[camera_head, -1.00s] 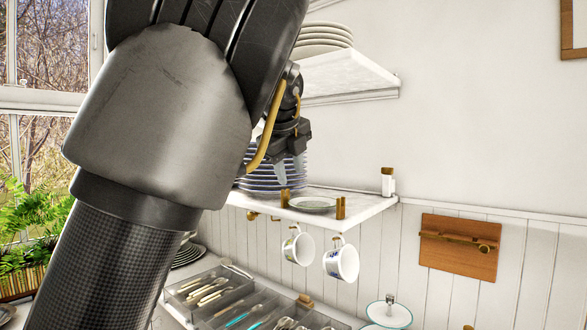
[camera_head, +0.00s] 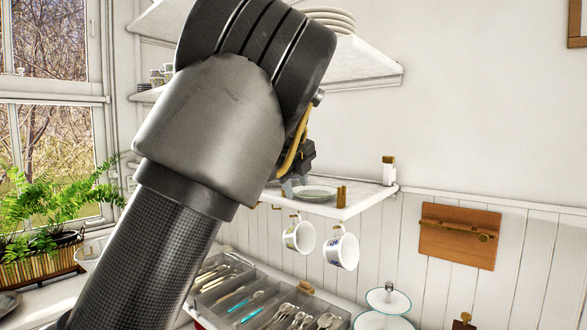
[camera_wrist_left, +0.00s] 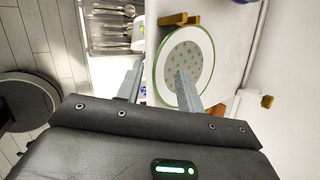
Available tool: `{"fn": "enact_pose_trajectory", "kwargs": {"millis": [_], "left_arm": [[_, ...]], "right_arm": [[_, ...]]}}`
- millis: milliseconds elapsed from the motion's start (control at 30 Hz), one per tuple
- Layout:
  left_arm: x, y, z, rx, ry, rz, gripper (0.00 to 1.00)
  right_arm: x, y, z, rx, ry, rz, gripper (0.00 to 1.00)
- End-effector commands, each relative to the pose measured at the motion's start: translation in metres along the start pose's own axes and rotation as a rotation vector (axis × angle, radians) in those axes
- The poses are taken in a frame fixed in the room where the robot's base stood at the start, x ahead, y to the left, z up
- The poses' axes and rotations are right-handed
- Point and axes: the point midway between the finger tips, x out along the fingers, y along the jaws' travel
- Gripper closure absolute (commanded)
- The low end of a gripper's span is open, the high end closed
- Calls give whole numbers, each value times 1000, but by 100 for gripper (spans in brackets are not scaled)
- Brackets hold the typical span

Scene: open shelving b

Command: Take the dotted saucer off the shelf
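The dotted saucer (camera_wrist_left: 188,58), white with green dots and a green rim, lies on the white shelf; it also shows in the head view (camera_head: 318,194). My left gripper (camera_wrist_left: 158,82) is open at its near side. In the wrist view one finger overlaps the saucer and the other appears beyond the shelf's edge, with the rim showing between them. I cannot tell whether either finger touches it. In the head view my left arm partly covers the gripper (camera_head: 290,188). My right gripper is not in view.
Brass holders (camera_head: 341,196) stand beside the saucer. Two mugs (camera_head: 341,251) hang below the shelf (camera_head: 365,198). A cutlery tray (camera_head: 262,298) lies below. Another shelf (camera_head: 365,65) with plates is above.

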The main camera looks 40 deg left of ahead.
Motion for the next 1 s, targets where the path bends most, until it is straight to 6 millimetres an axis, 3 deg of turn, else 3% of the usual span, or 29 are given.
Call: {"fn": "enact_pose_trajectory", "kwargs": {"millis": [200,567,867,1000], "left_arm": [[19,0,0,-1,1,1,63],[22,0,0,-1,1,-1,63],[22,0,0,0,1,-1,99],[22,0,0,0,1,0,100]], "right_arm": [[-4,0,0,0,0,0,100],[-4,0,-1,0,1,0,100],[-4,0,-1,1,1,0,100],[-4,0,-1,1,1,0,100]]}}
